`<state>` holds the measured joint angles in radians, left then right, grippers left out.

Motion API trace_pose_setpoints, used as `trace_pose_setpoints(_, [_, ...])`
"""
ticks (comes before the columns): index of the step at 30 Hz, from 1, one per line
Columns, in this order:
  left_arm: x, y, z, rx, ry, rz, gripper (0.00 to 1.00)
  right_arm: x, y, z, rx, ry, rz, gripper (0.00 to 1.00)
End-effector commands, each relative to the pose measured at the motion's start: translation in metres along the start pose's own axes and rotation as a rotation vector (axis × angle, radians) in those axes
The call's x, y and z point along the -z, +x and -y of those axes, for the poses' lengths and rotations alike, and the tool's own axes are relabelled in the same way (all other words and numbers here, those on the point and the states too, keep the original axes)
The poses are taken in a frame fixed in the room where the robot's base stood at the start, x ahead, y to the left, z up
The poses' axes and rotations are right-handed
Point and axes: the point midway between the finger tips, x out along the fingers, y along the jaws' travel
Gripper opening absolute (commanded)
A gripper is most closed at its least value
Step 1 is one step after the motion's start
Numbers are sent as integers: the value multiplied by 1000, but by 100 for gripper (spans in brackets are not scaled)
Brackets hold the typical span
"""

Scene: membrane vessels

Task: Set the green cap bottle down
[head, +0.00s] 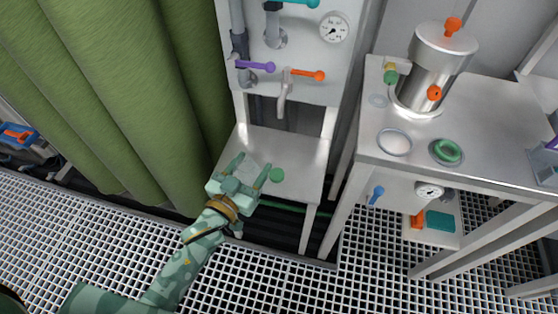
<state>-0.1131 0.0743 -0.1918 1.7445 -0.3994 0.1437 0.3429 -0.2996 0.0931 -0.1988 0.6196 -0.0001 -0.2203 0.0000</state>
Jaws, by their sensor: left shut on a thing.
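My left gripper (251,166) reaches in from the lower left, over the low metal shelf (300,150) below the wall panel. Its two green fingers are shut on a pale, see-through object between them, which looks like the bottle (249,173). The gripper's palm hides part of it. A round green disc, perhaps a cap (277,175), shows just right of the fingers. I cannot tell whether it belongs to the held bottle, nor whether the bottle touches the shelf. My right gripper is not in view.
The wall panel above has a tap (284,92), a purple handle (256,66) and an orange handle (308,74). A taller table at right bears a metal vessel (432,70) and a green ring (447,150). A green curtain (130,90) hangs left. The shelf's right side is bare.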

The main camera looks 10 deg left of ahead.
Motion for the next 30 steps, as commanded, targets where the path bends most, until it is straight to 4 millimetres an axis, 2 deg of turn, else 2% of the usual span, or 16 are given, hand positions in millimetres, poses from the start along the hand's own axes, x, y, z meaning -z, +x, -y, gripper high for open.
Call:
trace_pose_setpoints(5, [-20, 29, 11, -10, 3, 2, 33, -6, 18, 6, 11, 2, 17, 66])
trace_pose_setpoints(11, [-50, 84, 36, -9, 2, 5, 33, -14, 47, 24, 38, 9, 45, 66])
trace_pose_setpoints(12, [-62, 90, 38, -9, 1, 9, 33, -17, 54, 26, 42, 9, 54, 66])
trace_pose_setpoints(15, [-81, 104, 44, -9, -1, 8, 33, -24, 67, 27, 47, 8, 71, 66])
trace_pose_setpoints(18, [-90, 114, 48, -9, 0, 5, 33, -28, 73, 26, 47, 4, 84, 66])
trace_pose_setpoints(23, [-98, 122, 52, -9, 0, 3, 33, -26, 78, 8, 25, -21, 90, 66])
trace_pose_setpoints(27, [-126, 126, 54, -9, -3, 8, 33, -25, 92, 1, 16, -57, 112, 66])
trace_pose_setpoints(30, [-133, 126, 54, -9, -2, 6, 33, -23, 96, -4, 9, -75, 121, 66])
